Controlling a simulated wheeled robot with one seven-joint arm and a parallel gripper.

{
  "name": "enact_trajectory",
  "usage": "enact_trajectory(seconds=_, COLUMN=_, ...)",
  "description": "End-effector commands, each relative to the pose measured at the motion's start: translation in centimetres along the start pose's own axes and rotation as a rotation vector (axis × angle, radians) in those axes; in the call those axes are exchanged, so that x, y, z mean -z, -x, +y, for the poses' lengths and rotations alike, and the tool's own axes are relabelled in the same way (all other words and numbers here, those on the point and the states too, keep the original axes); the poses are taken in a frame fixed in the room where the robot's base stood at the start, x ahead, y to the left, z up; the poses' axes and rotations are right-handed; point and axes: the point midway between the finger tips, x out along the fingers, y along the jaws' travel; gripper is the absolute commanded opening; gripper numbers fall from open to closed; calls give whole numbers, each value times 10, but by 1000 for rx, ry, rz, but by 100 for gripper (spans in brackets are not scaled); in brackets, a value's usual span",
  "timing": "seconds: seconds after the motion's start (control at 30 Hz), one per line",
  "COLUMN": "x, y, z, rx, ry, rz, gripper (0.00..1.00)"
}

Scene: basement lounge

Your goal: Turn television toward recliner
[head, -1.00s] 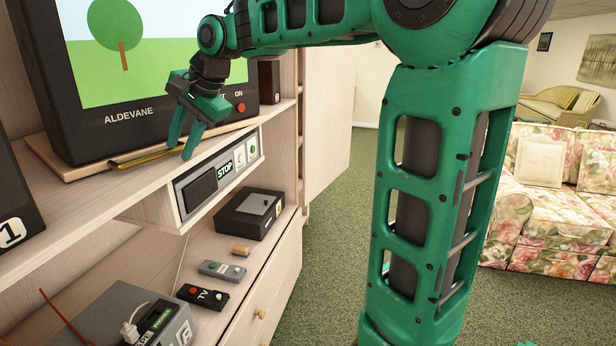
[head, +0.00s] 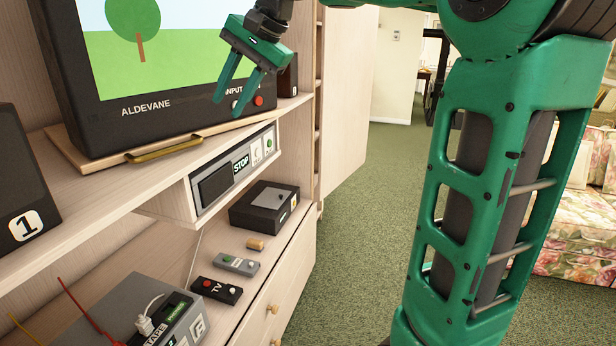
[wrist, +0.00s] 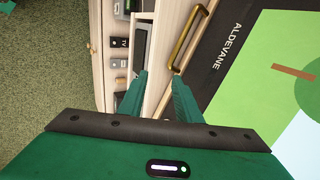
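The television (head: 150,122), a black set marked ALDEVANE with a green field and tree on screen, stands on a wooden board (head: 75,157) on the shelf. A brass handle (head: 165,150) is fixed to the board's front edge; it also shows in the wrist view (wrist: 188,40). My gripper (head: 228,108) is open and empty, its fingers pointing down in front of the television's lower right corner, right of the handle and apart from it. In the wrist view the open fingers (wrist: 159,78) have nothing between them. I cannot identify a recliner in these frames.
Lower down are a black box (head: 262,207), two remotes and a grey tape unit (head: 165,318). A black speaker (head: 22,185) stands left. Green carpet (head: 350,230) is open; floral seating (head: 580,230) is at right.

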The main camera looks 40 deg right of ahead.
Motion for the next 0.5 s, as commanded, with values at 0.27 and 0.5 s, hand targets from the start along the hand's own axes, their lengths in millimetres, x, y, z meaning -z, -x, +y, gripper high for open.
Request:
enact_trajectory(seconds=0.27, x=5, y=4, z=23, rx=-19, ry=16, rz=13, gripper=31)
enact_trajectory(seconds=0.5, x=11, y=-4, z=59, rx=-53, ry=43, rz=30, gripper=31)
